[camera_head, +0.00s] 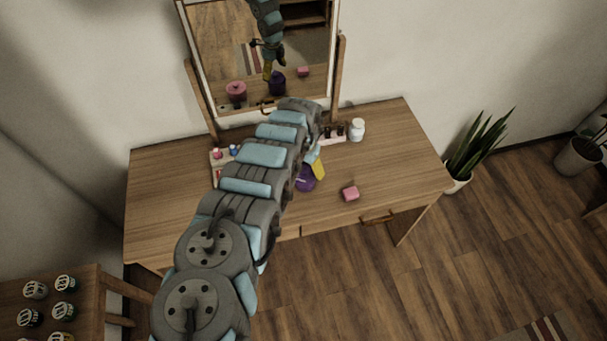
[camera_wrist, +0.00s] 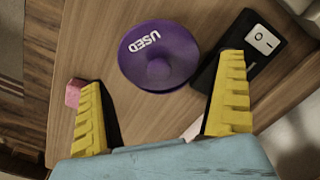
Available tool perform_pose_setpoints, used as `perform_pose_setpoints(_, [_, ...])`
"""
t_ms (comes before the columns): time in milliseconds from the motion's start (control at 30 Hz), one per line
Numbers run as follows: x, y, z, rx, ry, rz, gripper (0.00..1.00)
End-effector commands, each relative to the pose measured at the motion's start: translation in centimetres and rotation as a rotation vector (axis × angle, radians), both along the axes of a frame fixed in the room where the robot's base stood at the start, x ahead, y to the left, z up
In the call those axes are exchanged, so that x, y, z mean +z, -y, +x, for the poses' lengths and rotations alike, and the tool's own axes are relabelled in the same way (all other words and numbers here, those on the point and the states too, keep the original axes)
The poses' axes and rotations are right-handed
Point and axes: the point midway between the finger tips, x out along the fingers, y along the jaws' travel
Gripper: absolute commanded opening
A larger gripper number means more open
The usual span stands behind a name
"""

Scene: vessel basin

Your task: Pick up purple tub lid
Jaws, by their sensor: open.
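The purple tub lid (camera_wrist: 178,78) is round, with a central knob and the word USED in white. It fills the upper middle of the wrist view, between my fingers and beyond them. In the head view the purple tub (camera_head: 305,184) stands on the desk, partly hidden behind my arm. My gripper (camera_wrist: 162,78) is open and empty, with one yellow finger at each side of the lid in the picture. In the head view a yellow finger of my gripper (camera_head: 317,166) shows just above the tub. I cannot tell the exact gap to the lid.
A pink block (camera_head: 350,194) lies right of the tub. A white jar (camera_head: 357,130) and a tray of small bottles (camera_head: 215,168) stand toward the back. A mirror (camera_head: 205,45) rises behind. A black box with a white switch (camera_wrist: 263,40) is close to the right finger.

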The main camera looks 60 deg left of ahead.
Motion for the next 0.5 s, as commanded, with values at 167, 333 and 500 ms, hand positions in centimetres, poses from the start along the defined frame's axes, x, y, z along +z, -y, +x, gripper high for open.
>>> perform_pose_setpoints(167, [-1.5, 0.1, 0.1, 0.000, 0.001, -0.002, 1.00])
perform_pose_setpoints(333, [-2.0, 0.0, 0.0, 0.001, 0.000, 0.000, 1.00])
perform_pose_setpoints(500, [-2.1, 0.0, 0.0, 0.000, 0.000, 0.000, 1.00])
